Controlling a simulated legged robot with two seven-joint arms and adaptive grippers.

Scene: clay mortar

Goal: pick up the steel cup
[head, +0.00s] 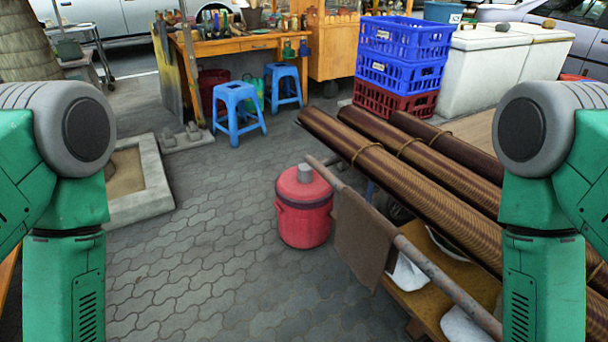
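A small grey metal-looking cylinder, which looks like the steel cup (305,173), stands on the lid of a red lidded bucket (304,222). The bucket stands on the paving near the middle of the head view. The cup is small in the picture, and I cannot tell whether it is upright or upside down. My green arms show at the left and right edges, well apart from the cup. Both my grippers are out of the frame.
Rolled brown mats (400,165) and a wooden pole (420,265) with a brown cloth (360,240) lie close right of the bucket. Blue stools (238,100), a wooden table (225,46) and stacked crates (400,75) stand behind. Paving left of the bucket is clear.

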